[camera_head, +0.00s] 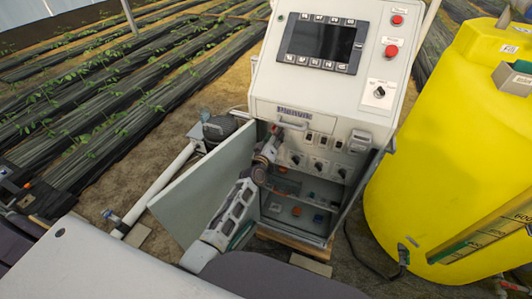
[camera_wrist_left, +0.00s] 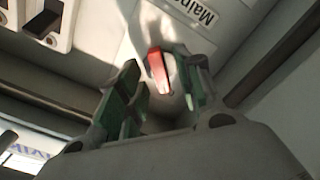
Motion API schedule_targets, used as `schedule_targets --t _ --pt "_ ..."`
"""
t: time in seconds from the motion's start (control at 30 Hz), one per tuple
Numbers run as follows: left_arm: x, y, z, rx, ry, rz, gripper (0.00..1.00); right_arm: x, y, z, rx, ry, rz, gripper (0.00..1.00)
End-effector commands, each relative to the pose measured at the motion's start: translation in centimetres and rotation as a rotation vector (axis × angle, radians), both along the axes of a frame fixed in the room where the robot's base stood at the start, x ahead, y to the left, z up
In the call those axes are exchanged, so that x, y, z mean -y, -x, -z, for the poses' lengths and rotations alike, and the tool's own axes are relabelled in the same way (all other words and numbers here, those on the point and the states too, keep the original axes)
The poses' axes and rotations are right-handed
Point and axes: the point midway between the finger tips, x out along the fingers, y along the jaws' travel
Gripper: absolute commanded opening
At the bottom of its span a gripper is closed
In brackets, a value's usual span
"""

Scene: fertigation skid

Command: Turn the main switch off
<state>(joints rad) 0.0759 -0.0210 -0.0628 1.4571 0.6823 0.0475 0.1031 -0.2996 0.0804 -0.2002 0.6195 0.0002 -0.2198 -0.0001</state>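The main switch (camera_wrist_left: 160,74) shows in the left wrist view as a red handle on a pale round base, beside a label partly reading "Mainp". The handle stands roughly upright in that picture, slightly tilted. My left gripper (camera_wrist_left: 164,92) is open, with its green-padded fingers on either side of the handle. A gap shows on the left side; the right finger is closer, and I cannot tell if it touches. In the head view my left gripper (camera_head: 272,140) is at the left front of the control cabinet (camera_head: 268,80) and hides the switch. My right gripper is not in view.
The open cabinet door (camera_head: 200,190) stands left of my left arm. Small switches (camera_head: 308,137) and knobs (camera_head: 318,167) sit right of the gripper. Red buttons (camera_head: 391,51) are higher up. A yellow tank (camera_head: 430,150) stands close on the right.

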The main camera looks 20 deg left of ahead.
Motion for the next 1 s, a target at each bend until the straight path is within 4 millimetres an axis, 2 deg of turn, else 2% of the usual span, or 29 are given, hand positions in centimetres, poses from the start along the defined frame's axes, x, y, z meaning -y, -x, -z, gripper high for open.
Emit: schedule_targets --t 1.0 --pt "-0.3 8.8 0.1 -0.001 0.0 0.0 0.35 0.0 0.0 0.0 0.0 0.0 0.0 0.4"
